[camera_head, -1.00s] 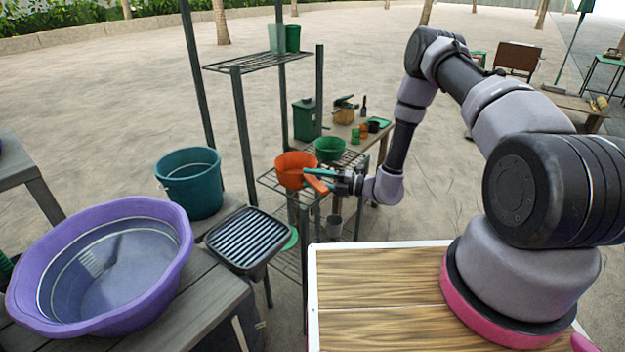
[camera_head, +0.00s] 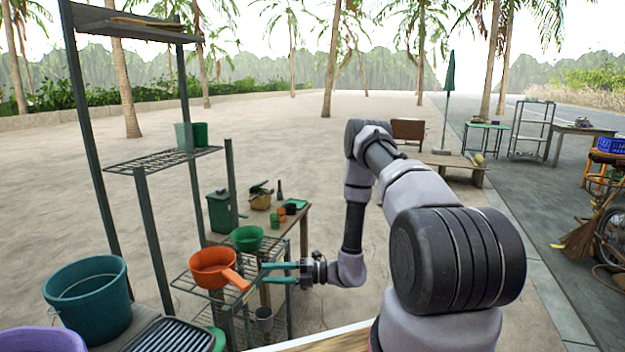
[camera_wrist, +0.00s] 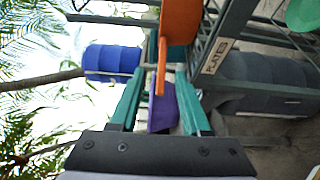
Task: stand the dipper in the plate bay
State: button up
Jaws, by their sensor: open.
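The orange dipper (camera_head: 214,268) sits on an upper wire shelf of the rack, its handle pointing toward my gripper (camera_head: 264,273). My gripper is open, with its teal fingers near the handle's end. In the wrist view, the dipper bowl (camera_wrist: 180,20) is at the top and its handle runs down between the two fingertips (camera_wrist: 160,78). I cannot tell whether the handle is within the jaws or beyond them. A label reading as "PLATES" (camera_wrist: 216,56) is on a dark frame right of the dipper in the wrist view. The bay's inside is not clearly visible.
A green bowl (camera_head: 247,238) stands behind the dipper. Dark rack posts (camera_head: 155,240) rise left of the dipper. A teal bucket (camera_head: 88,300) and ridged tray (camera_head: 170,337) are at lower left.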

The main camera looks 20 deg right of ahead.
jog(key=s+r+n+g+h, duration=0.35)
jog(key=r+n, duration=0.55)
jog(key=r, duration=0.4)
jog(key=s+r+n+g+h, duration=0.2)
jog(key=r+n+g, duration=0.2)
jog(key=r+n, duration=0.65)
jog(key=s+d+r+n+t+h, duration=0.5)
jog(key=s+r+n, duration=0.3)
jog(key=r, duration=0.3)
jog(key=s+d+r+n+t+h, duration=0.4)
jog(key=s+d+r+n+h, duration=0.1)
jog(key=r, duration=0.6)
jog(key=shift+s+d+r+n+t, duration=0.3)
jog(key=shift+s+d+n, duration=0.5)
jog(key=shift+s+n, duration=0.75)
jog(key=shift+s+f+m, duration=0.1)
jog(key=shift+s+m, duration=0.05)
jog(key=shift+m, duration=0.15)
